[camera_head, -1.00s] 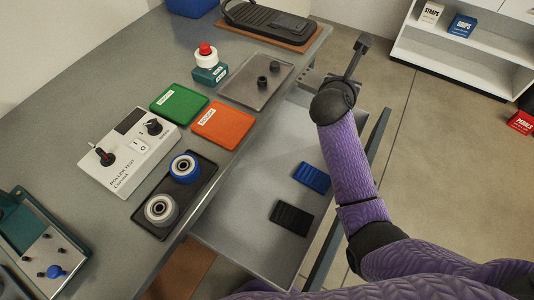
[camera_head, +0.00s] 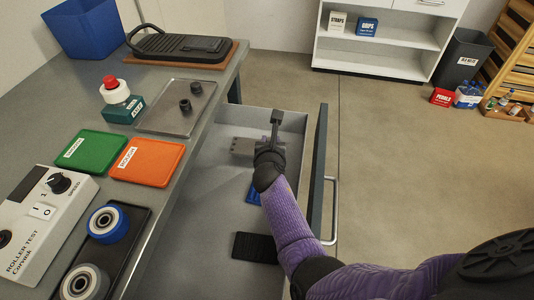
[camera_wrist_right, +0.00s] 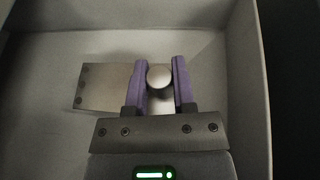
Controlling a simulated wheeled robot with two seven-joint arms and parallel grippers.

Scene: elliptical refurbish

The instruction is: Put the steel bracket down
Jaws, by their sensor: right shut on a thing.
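The steel bracket (camera_head: 242,146) is a grey metal plate with small dark holes, inside the open drawer (camera_head: 205,212) near its far end. In the right wrist view the bracket's plate (camera_wrist_right: 103,87) sticks out to the left of the fingers, and a pale round-topped part (camera_wrist_right: 158,77) shows between them. My right gripper (camera_head: 265,141) is shut on the bracket; its purple fingers (camera_wrist_right: 160,88) stand on both sides of the round part. I cannot tell whether the bracket touches the drawer floor. My left gripper is not in view.
A blue pad (camera_head: 253,194) and a black ribbed pad (camera_head: 255,247) lie in the drawer. The workbench at the left holds a green tray (camera_head: 92,152), an orange tray (camera_head: 147,162) and a metal tray (camera_head: 178,118). Bare drawer floor lies left of the pads.

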